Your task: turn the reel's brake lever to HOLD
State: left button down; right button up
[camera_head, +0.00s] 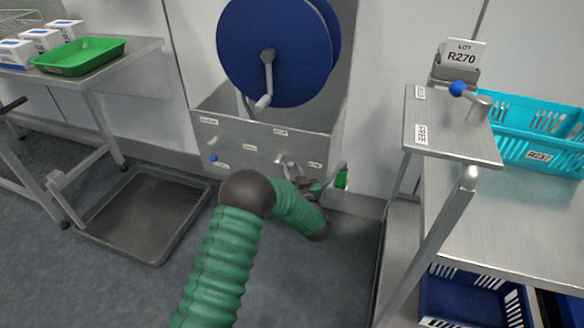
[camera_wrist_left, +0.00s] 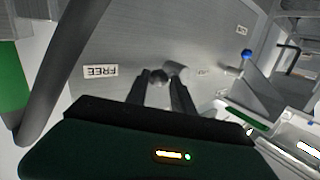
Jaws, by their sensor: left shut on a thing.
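The reel (camera_head: 268,52) is a large blue disc with a crank, above a grey metal box. The brake lever (camera_head: 281,161) is on the box's front, low and right of middle, partly hidden by my left gripper (camera_head: 312,186). In the left wrist view, my left gripper (camera_wrist_left: 155,92) is shut on the dark knob (camera_wrist_left: 158,75) of this lever. The lever points from its hub towards the FREE label (camera_wrist_left: 100,71). A second label (camera_head: 280,132) sits above the lever; I cannot read it. My right gripper is not in view.
A blue-knobbed lever (camera_head: 213,158) is on the box's left. Another (camera_head: 457,88) is on a right-hand stand with a FREE label. A green tray (camera_head: 78,55) is on the left table, a teal crate (camera_head: 540,156) at right. A floor tray (camera_head: 143,216) lies at left.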

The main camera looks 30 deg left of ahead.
pick_arm(q)
jog(key=shift+s+a+r+n+g+h+p, duration=0.15)
jog(key=shift+a+r+n+h+p, duration=0.85)
jog(key=shift+n+h+p, duration=0.75)
jog(key=shift+s+a+r+n+g+h+p, duration=0.1)
jog(key=shift+s+a+r+n+h+p, duration=0.1)
jog(key=shift+a+r+n+h+p, duration=1.15)
jog(key=shift+s+a+r+n+g+h+p, duration=0.15)
jog(key=shift+a+r+n+h+p, duration=0.4)
jog(key=shift+n+h+p, duration=1.6)
jog(key=shift+y, duration=0.25)
jog(key=c, duration=1.2)
grip_release()
jog(key=shift+f, duration=0.15)
jog(key=p+v, duration=0.5)
jog(key=v, duration=1.1)
jog(key=shift+s+a+f+p, duration=0.1)
jog(key=shift+s+p, duration=0.2)
